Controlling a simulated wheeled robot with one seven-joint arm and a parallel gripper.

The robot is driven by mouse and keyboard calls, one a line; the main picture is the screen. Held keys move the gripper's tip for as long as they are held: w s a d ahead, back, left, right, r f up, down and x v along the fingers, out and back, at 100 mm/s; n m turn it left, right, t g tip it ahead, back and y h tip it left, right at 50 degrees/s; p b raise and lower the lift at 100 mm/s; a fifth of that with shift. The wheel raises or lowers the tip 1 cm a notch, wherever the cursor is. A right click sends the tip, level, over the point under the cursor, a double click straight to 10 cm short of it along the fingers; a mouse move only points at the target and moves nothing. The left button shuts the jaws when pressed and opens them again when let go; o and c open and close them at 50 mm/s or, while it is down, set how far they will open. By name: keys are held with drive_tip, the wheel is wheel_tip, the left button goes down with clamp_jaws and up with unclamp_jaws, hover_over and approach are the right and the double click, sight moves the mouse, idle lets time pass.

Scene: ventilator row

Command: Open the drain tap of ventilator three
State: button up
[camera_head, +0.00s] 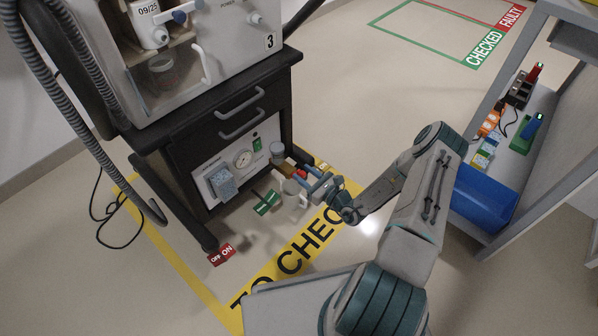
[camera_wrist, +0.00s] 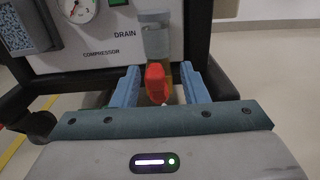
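Ventilator three (camera_head: 269,41) stands on a dark cart at the left, marked with a 3. My gripper (camera_wrist: 159,86) is open, with one blue finger on each side of the tap. Gaps seem to show between the fingers and the tap; I cannot tell whether they touch. In the head view the gripper (camera_head: 314,182) is in front of the panel and the tap is mostly hidden.
A pale cup (camera_head: 293,196) and a green tag (camera_head: 267,203) are just below my gripper. The panel has a gauge (camera_head: 243,157). A grey shelf (camera_head: 520,170) with a blue bin (camera_head: 484,200) stands at the right.

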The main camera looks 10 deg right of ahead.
drive_tip(key=shift+w+a, duration=0.15)
drive_tip(key=shift+a, duration=0.2)
drive_tip(key=shift+c, duration=0.3)
clamp_jaws()
drive_tip(key=shift+a+r+n+p, duration=0.1)
drive_tip(key=shift+a+n+p, duration=0.05)
drive_tip(key=shift+n+p, duration=0.25)
drive_tip(key=shift+s+a+n+p, duration=0.2)
drive_tip(key=shift+s+n+p, duration=0.05)
drive_tip(key=shift+n+p, duration=0.35)
drive_tip(key=shift+s+a+f+n+p, duration=0.3)
drive_tip(key=shift+a+f+n+p, duration=0.25)
drive_tip(key=shift+n+p, duration=1.3)
drive_tip(key=shift+s+a+f+n+p, duration=0.35)
drive_tip(key=shift+f+n+p, duration=0.35)
drive_tip(key=shift+n, duration=2.1)
drive_tip(key=shift+s+a+f+n+p, duration=0.45)
drive_tip(key=shift+n+p, duration=0.9)
drive_tip(key=shift+n, duration=1)
drive_tip(key=shift+w+f, duration=0.15)
